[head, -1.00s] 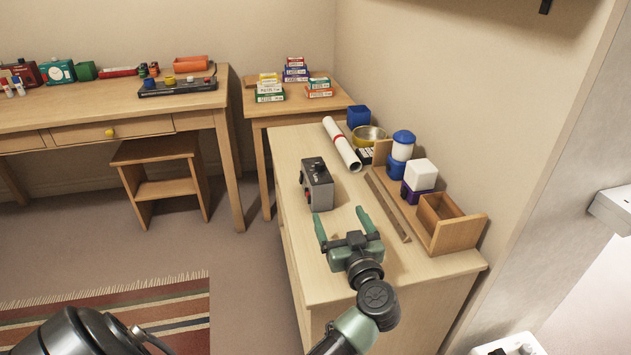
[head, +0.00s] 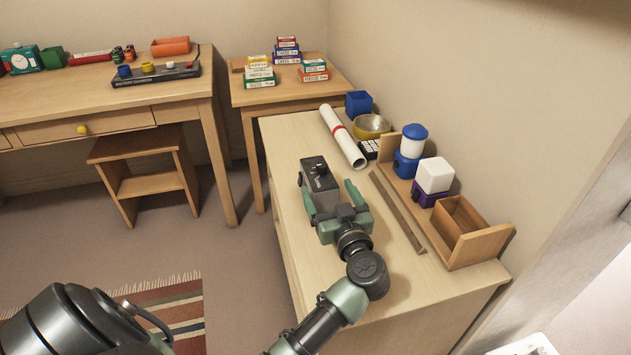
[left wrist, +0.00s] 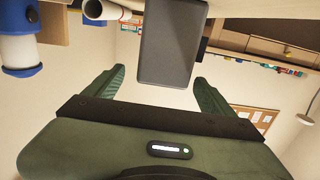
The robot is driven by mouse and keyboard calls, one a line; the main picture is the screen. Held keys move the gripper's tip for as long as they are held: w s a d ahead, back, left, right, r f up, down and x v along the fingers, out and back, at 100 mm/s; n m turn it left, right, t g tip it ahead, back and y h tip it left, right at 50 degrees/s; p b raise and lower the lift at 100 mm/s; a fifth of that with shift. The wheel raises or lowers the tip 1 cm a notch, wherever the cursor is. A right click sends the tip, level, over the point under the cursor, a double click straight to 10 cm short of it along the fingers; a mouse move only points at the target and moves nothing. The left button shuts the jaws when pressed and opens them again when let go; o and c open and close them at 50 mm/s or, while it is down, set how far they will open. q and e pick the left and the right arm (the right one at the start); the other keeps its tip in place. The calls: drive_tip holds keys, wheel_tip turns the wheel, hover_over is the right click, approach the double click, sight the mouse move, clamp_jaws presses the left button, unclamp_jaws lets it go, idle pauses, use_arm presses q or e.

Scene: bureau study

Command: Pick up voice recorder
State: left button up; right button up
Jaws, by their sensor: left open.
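The voice recorder appears to be the dark grey box (head: 319,178) with a black knob on top. It stands upright on the light wooden cabinet (head: 290,140). My left gripper (head: 328,190) is open, with its green fingers on either side of the box in the head view; the palm is at its near side. In the left wrist view the box (left wrist: 170,45) shows as a plain grey face beyond and between the two fingertips (left wrist: 159,76). A gap shows beside each finger there, and I see no grip. My right gripper is not in view.
A thin wooden strip (head: 397,211) lies right of the gripper. A rolled paper (head: 343,137) lies behind the box. The cabinet's front area is clear.

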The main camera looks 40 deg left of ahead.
sight(319, 173)
use_arm(q)
drive_tip(key=shift+w+a, duration=0.3)
drive_tip(key=shift+a, duration=0.05)
drive_tip(key=b+x, duration=0.1)
drive_tip(key=x, duration=0.2)
drive_tip(key=shift+a, duration=0.2)
drive_tip(key=b+x, duration=0.1)
drive_tip(key=x, duration=0.1)
drive_tip(key=shift+w+a, duration=0.1)
drive_tip(key=shift+a, duration=0.15)
drive_tip(key=shift+w+a, duration=0.35)
drive_tip(key=shift+r, duration=0.15)
clamp_jaws()
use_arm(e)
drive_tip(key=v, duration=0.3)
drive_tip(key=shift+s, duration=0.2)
